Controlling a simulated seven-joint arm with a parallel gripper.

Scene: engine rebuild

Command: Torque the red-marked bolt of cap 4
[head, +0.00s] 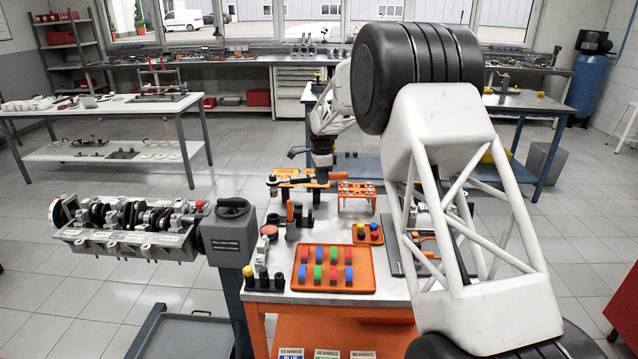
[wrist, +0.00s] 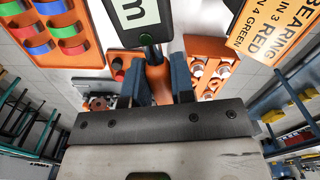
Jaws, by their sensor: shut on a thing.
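The engine block (head: 130,240) with its crankshaft lies on a stand at the left of the head view. A small red spot (head: 199,205) shows near its right end; I cannot tell whether it is the marked bolt. Cap 4 cannot be told from the other caps. My gripper (head: 320,180) is over the far part of the orange bench, right of the block. In the wrist view my gripper (wrist: 160,75) is shut on the orange grip of a torque wrench (wrist: 157,79), which has a dark body and a pale display. The wrench's far end is out of that view.
An orange rack (head: 357,190) stands right of my gripper. A grey post with a dark round top (head: 232,208) stands between block and bench. Several dark sockets (head: 263,278) stand at the bench's left edge.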

